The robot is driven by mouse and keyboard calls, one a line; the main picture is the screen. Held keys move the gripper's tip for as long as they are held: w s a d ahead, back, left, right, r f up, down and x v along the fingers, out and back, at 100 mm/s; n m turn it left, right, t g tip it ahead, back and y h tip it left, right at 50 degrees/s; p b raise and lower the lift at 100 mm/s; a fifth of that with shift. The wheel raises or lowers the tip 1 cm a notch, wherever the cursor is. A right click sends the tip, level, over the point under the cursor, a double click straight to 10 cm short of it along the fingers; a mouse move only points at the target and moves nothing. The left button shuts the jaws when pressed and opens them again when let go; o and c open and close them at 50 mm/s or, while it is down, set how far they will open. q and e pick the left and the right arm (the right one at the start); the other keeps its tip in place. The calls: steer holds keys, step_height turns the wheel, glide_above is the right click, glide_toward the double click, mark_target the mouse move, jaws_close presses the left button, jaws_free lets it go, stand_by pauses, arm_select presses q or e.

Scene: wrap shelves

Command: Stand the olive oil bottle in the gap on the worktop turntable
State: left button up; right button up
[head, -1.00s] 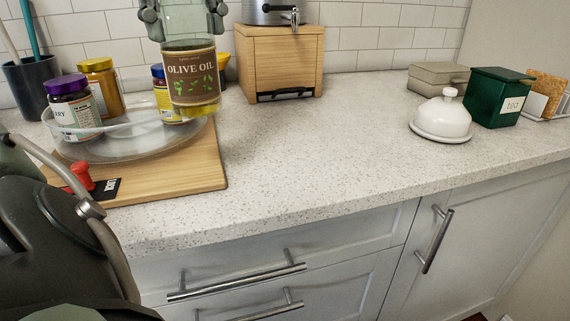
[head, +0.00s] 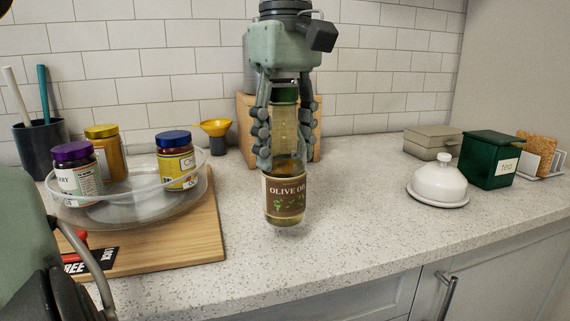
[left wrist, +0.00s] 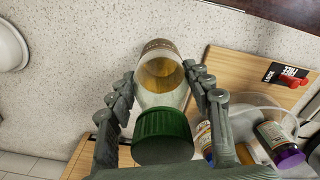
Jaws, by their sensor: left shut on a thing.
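The olive oil bottle (head: 285,200) is clear glass with a brown label and green cap, upright in my left gripper (head: 284,158). The fingers are shut around its upper part, below the cap. It is right of the wooden board; I cannot tell whether its base touches the worktop. The left wrist view shows the green cap (left wrist: 163,135) between the fingers. The clear turntable (head: 125,211) stands on the board, carrying a purple-lidded jar (head: 78,176), a yellow-lidded jar (head: 108,160) and a blue-lidded jar (head: 175,167). Open room shows between the purple-lidded and blue-lidded jars. My right gripper is out of view.
The board (head: 205,235) has a red lever (head: 75,240) by a black label (head: 88,261) at its front left. A yellow funnel (head: 215,128) and a wooden box (head: 246,125) stand behind. A white domed dish (head: 438,184) and green tea tin (head: 494,160) are right. The worktop (head: 355,200) between is clear.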

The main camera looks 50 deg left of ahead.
mark_target(285, 168)
arm_select(q)
steer(key=shift+f, duration=1)
steer(key=shift+f+p, duration=0.35)
steer(key=shift+f, duration=0.25)
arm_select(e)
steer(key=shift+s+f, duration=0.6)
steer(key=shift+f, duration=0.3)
arm_select(q)
steer(key=shift+f, duration=0.1)
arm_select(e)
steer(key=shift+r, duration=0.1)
arm_select(q)
steer(key=shift+f, duration=0.15)
steer(key=o, duration=1.6)
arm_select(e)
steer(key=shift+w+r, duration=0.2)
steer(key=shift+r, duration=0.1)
